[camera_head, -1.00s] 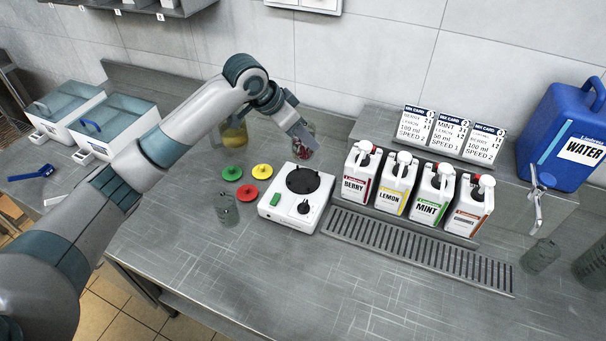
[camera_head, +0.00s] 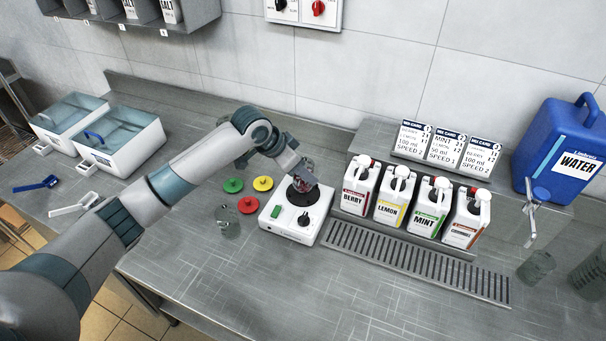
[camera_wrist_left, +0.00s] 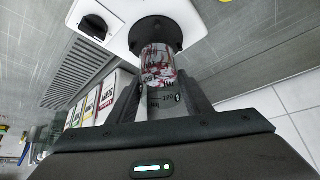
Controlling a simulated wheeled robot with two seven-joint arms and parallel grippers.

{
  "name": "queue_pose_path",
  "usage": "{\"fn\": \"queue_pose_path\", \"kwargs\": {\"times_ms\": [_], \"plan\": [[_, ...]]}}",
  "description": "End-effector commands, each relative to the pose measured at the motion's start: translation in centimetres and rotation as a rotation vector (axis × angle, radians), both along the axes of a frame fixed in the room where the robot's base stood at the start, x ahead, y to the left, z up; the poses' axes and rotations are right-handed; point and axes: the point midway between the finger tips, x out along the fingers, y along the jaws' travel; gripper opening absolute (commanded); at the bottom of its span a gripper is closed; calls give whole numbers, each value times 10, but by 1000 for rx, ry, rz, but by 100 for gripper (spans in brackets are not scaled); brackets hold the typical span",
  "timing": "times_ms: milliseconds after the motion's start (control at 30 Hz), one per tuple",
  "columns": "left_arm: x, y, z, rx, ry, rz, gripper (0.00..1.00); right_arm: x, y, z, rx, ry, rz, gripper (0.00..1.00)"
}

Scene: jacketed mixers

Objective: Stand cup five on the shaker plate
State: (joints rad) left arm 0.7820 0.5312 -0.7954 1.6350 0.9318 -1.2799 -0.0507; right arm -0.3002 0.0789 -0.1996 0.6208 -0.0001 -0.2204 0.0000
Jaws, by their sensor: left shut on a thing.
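The shaker (camera_head: 290,224) is a white box with a black round plate (camera_head: 300,197), a green button and a black knob. My left gripper (camera_head: 304,176) is over the plate, shut on a clear cup (camera_head: 307,168) with red marks or contents. In the left wrist view the cup (camera_wrist_left: 158,62) is between the two fingers (camera_wrist_left: 158,100), and its far end is at the black plate (camera_wrist_left: 158,32). I cannot tell whether it touches the plate. A number on the cup is not readable as five. My right gripper is not in view.
White jugs (camera_head: 355,186) stand close on the right, behind a drain grate (camera_head: 420,262). The front counter is clear.

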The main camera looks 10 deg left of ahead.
Motion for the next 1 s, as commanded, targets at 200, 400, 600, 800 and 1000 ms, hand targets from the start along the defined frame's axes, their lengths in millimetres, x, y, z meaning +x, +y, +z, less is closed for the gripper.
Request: {"fn": "queue_pose_path", "kwargs": {"times_ms": [200, 400, 600, 800, 1000], "plan": [[0, 0, -20, 0, 0, -1, 16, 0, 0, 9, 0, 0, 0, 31], [0, 0, -22, 0, -2, 0, 16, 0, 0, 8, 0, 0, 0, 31], [0, 0, -24, -1, -1, 0, 16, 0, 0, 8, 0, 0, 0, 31], [0, 0, -24, 0, 0, -1, 64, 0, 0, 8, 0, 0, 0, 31], [0, 0, -24, 0, 0, -1, 64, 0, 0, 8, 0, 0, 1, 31]]}}
